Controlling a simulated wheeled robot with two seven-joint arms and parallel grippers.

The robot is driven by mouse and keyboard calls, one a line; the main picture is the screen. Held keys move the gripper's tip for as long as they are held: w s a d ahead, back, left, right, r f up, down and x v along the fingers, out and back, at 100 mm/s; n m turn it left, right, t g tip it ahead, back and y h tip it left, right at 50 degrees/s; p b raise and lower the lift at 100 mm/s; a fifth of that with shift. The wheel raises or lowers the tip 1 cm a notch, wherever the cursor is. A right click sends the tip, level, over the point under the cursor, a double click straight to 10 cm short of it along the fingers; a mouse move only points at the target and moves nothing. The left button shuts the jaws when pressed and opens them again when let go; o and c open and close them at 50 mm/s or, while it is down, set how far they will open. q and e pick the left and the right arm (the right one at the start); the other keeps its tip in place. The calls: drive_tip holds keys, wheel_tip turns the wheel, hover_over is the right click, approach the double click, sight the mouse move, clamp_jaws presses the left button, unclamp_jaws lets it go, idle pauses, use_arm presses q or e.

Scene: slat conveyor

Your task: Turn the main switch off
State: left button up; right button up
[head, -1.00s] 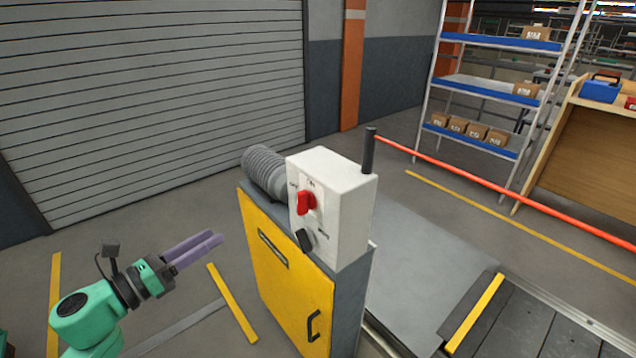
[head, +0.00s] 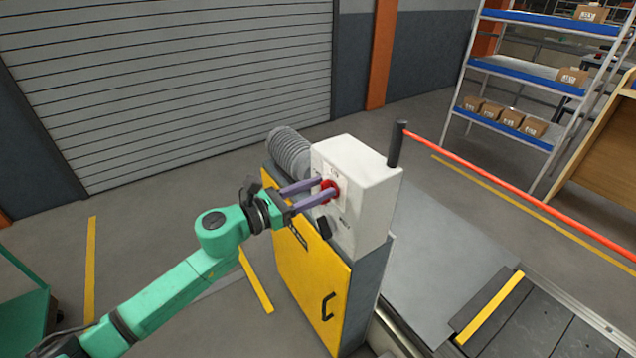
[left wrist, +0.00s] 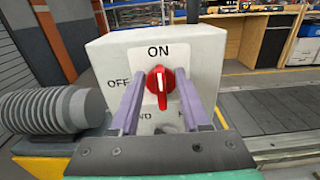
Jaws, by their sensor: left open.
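The main switch is a red rotary knob (head: 329,191) on the front of a white box (head: 365,203), on top of a yellow and grey cabinet (head: 312,272). In the left wrist view the knob (left wrist: 161,82) has its grip running up and down, with ON above it and OFF to its left. My left gripper (head: 327,187) is open, with one purple finger on each side of the knob. I cannot tell whether the fingers touch it. My right gripper is not in view.
A black knob (head: 324,228) sits below the red one on the box. A grey ribbed hose (head: 290,152) is beside the box. A black post (head: 396,145) with a red bar (head: 480,175) stands behind it. Conveyor slats (head: 530,318) lie to the right.

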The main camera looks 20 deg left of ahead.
use_arm(q)
drive_tip(key=shift+w+d, duration=0.15)
drive_tip(key=shift+w, duration=0.05)
drive_tip(key=shift+s, duration=0.1)
clamp_jaws()
drive_tip(key=shift+n, duration=0.4)
drive_tip(key=shift+w+a+f+n+p, duration=0.25)
drive_tip(key=shift+n+p, duration=0.45)
drive_tip(key=shift+n, duration=2.15)
drive_tip(key=shift+w+a+f+n+p, duration=0.25)
drive_tip(key=shift+n+p, duration=0.45)
drive_tip(key=shift+n, duration=2.2)
drive_tip(key=shift+w+a+f+n+p, duration=0.1)
drive_tip(key=shift+a+f+n+p, duration=0.45)
drive_tip(key=shift+n, duration=2.3)
drive_tip(key=shift+d+r, duration=0.1)
drive_tip(key=shift+d, duration=0.2)
unclamp_jaws()
